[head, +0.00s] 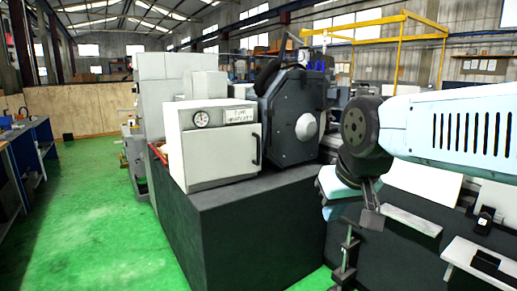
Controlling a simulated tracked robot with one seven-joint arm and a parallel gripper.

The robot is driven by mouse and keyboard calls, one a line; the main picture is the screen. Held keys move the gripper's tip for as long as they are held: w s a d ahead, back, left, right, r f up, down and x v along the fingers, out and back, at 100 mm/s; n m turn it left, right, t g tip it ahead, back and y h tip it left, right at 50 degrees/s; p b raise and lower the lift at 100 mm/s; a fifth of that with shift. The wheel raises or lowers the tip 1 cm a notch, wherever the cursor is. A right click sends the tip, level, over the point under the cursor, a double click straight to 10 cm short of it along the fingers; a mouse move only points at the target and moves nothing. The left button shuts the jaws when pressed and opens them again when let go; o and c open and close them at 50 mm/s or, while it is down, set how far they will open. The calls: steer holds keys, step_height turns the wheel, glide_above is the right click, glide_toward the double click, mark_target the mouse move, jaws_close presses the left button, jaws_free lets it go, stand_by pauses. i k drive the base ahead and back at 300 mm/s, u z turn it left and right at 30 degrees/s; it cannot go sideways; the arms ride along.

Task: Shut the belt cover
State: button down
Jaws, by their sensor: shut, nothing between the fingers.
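The cylindrical grinder stands on a dark base (255,235) in the middle of the head view. At its front left is a pale box-shaped housing (212,160) with a round gauge, a label and a black handle on its right edge. Its front face looks flush. Beside it is a dark many-sided cover (292,115) with a pale round hub. Which of these is the belt cover I cannot tell for certain. My gripper (372,216) hangs down on the right, shut and empty, apart from both. My arm hides part of the machine on the right.
A workbench (30,150) stands at the far left. The green floor (95,220) between it and the machine is clear. A yellow frame (400,35) stands behind. Pale plates and small dark parts lie at the lower right, near my gripper.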

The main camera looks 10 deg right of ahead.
mark_target(211, 154)
steer(key=z, duration=0.2)
steer(key=i, duration=0.5)
steer(key=z, duration=0.65)
steer(key=i, duration=0.85)
steer(key=u, duration=0.5)
